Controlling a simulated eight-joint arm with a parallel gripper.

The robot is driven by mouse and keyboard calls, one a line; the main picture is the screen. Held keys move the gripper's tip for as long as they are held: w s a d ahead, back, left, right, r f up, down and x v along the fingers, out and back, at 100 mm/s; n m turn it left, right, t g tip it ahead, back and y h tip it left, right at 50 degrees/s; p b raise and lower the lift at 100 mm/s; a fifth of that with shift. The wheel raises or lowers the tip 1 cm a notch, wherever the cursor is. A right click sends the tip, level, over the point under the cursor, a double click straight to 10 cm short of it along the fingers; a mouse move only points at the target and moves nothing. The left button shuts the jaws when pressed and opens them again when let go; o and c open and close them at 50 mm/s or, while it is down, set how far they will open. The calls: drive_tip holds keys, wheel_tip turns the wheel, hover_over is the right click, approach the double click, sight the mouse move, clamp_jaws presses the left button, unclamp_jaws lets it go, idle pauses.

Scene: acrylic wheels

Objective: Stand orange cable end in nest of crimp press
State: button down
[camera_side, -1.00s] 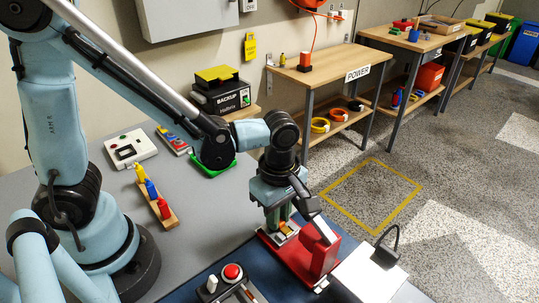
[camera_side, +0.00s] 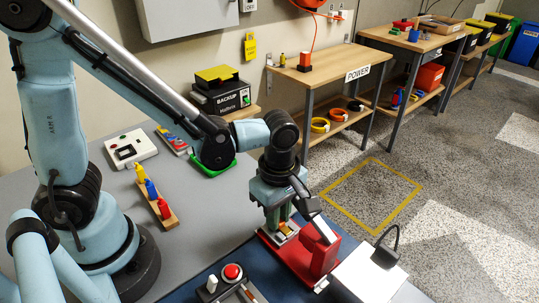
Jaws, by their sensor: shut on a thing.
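The red crimp press (camera_side: 318,256) stands on the blue mat at the front edge of the table. My gripper (camera_side: 283,222) points down at the left end of the press, over its base. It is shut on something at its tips. A small patch of orange (camera_side: 284,227) shows between and just below the fingers, low over the press base. I take it for the orange cable end, but it is too small to tell its tilt. The nest is hidden behind the gripper, so I cannot tell whether the cable end touches it.
A wooden rack (camera_side: 157,203) with yellow, blue and red pieces stands to the left. A control box with a red button (camera_side: 232,272) sits in front. Grey table is clear between rack and mat.

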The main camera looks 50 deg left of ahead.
drive_tip(key=c, duration=1)
unclamp_jaws()
drive_tip(key=shift+r, duration=0.1)
wheel_tip(320, 180, up, 12)
drive_tip(key=shift+f, duration=0.1)
drive_tip(key=shift+a, duration=0.1)
